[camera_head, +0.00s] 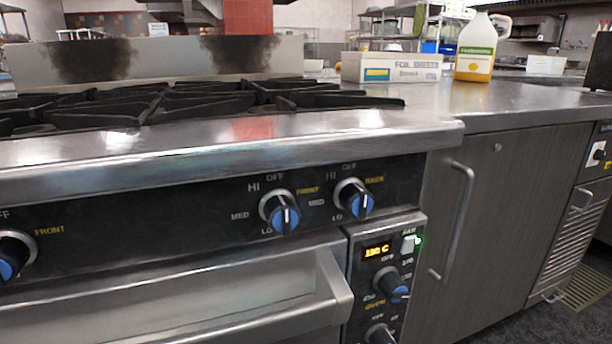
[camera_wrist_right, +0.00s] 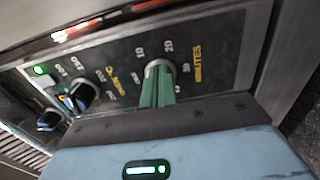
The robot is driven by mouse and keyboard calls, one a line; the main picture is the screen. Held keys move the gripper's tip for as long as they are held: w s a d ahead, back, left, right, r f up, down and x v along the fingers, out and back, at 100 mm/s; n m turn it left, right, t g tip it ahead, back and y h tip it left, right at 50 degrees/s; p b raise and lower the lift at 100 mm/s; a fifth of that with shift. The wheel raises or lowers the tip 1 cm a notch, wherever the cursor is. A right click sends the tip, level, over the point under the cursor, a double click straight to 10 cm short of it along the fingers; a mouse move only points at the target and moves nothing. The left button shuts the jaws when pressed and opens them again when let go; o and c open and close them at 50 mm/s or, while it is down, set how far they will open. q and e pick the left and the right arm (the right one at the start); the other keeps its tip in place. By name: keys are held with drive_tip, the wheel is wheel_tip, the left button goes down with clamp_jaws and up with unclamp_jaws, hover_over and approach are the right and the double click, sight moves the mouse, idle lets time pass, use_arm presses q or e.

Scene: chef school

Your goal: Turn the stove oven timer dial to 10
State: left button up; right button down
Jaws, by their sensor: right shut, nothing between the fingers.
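The timer dial (camera_wrist_right: 161,64) sits on the dark oven control panel, marked with numbers such as 10, 20 and 30 and the yellow word MINUTES. In the right wrist view, two narrow green fingers of my right gripper (camera_wrist_right: 160,75) appear shut together, right at the dial, covering most of its knob. I cannot tell whether they touch it or where its pointer stands. In the head view, only the top of the timer dial (camera_head: 380,334) shows at the bottom edge. My right gripper is outside the head view, and my left gripper is in neither view.
Burner knobs (camera_head: 284,213) line the stove front. The oven handle (camera_head: 335,290) juts out just left, and a cabinet handle (camera_head: 467,210) stands to the right.

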drive_tip(key=p+v, duration=0.1)
drive_tip(key=v, duration=0.3)
drive_tip(key=shift+s+d, duration=0.15)
drive_tip(key=shift+s, duration=0.15)
drive_tip(key=m, duration=0.4)
drive_tip(key=s+f+m, duration=0.1)
drive_tip(key=m, duration=0.3)
drive_tip(key=a+f+m, duration=0.1)
drive_tip(key=m, duration=0.3)
drive_tip(key=shift+s+f, duration=0.1)
drive_tip(key=shift+s, duration=0.1)
drive_tip(key=b+x, duration=0.2)
drive_tip(key=x, duration=0.5)
drive_tip(key=shift+a+r+p, duration=0.3)
drive_tip(key=shift+a+r, duration=0.05)
drive_tip(key=shift+r, duration=0.05)
idle(1.0)
